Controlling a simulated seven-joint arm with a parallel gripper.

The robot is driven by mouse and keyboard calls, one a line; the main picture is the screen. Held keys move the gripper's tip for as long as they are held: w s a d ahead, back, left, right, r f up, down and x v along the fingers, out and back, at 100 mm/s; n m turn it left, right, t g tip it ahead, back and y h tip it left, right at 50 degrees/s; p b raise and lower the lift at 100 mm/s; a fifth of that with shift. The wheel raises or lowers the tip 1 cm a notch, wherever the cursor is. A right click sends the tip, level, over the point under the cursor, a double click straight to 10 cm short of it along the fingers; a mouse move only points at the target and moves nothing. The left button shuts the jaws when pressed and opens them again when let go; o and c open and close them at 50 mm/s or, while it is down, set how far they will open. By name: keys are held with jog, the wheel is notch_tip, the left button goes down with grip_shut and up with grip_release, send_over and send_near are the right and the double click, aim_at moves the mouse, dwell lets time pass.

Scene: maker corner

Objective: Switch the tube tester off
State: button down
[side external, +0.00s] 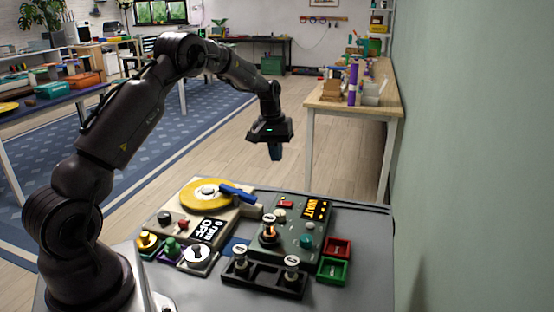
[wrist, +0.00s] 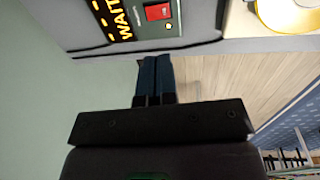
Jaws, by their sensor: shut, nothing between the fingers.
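The tube tester (side external: 289,252) is a grey-green box on the grey table in the side view. Its amber display (side external: 318,209) reads WAIT, and the display also shows upside-area in the wrist view (wrist: 112,18). A red rocker switch (side external: 285,204) sits beside the display; it also shows in the wrist view (wrist: 158,12). I cannot tell its position. A tube (side external: 268,232) with an orange glow stands on the tester, and a teal knob (side external: 306,242) is near it. My gripper (side external: 276,154) is shut and empty, above and beyond the tester, apart from it. Its blue fingers are together in the wrist view (wrist: 154,60).
A turntable with a yellow disc (side external: 196,196) and a blue arm stands left of the tester. A black tray (side external: 262,279) with tubes lies in front. Red (side external: 337,248) and green (side external: 333,271) bins are at right. A green wall bounds the right side.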

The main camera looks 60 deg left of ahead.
aim_at(288, 204)
jog(key=shift+w+d+r, duration=0.1)
jog(key=shift+w+d, duration=0.4)
jog(key=shift+w, duration=0.15)
jog(key=f, duration=0.9)
jog(key=w+d+f, duration=0.1)
jog(key=f, duration=0.4)
jog(key=shift+w+d, duration=0.1)
jog(key=shift+f, duration=0.25)
